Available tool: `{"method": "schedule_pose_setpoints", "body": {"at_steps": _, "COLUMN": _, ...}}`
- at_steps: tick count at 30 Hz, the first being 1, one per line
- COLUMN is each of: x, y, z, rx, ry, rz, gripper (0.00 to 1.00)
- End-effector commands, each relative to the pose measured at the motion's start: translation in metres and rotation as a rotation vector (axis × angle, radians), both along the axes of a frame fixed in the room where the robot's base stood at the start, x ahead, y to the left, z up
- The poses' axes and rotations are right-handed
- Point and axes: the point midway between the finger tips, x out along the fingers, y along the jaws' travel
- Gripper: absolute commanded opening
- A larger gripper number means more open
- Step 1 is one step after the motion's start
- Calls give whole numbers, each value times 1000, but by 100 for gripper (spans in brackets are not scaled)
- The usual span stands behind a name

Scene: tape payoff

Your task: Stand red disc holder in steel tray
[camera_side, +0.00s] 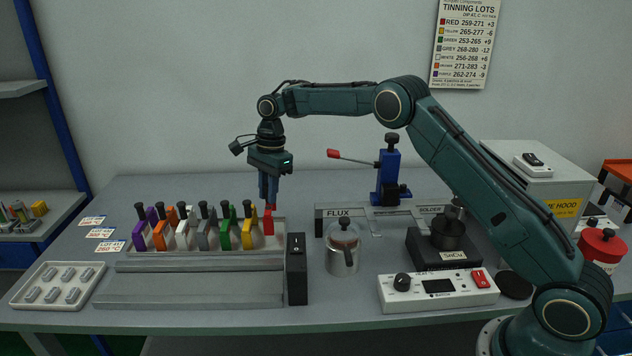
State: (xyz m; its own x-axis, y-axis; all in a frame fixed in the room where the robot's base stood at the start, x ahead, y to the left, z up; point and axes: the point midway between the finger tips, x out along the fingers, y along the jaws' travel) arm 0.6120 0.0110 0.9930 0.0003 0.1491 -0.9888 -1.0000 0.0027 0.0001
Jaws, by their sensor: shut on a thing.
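My gripper (268,201) points straight down at the right end of a row of coloured holders. It is shut on the red disc holder (269,224), a small red piece beside the yellow holder. I cannot tell whether the red holder's lower end is touching the rack or clear of it. The row of holders stands upright in a long grey metal rack (200,261). In front of it lies a long, low steel tray (190,290), which looks empty.
Purple (141,236), orange, white, grey, green and yellow holders stand close to the left of my gripper. A black upright block (297,270) bounds the rack's right end. A flux pot (342,250), solder pot (447,235) and blue lever stand (388,178) are further right.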

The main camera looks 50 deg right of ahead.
Motion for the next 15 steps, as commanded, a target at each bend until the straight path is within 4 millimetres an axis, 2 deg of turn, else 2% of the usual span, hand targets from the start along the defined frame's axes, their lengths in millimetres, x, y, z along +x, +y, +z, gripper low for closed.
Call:
{"method": "schedule_pose_setpoints", "body": {"at_steps": 8, "x": 0, "y": 0, "z": -8, "rx": 1, "ry": 0, "rz": 1, "gripper": 0}}
{"method": "schedule_pose_setpoints", "body": {"at_steps": 15, "x": 0, "y": 0, "z": -23, "rx": 0, "ry": 2, "rz": 3, "gripper": 0}}
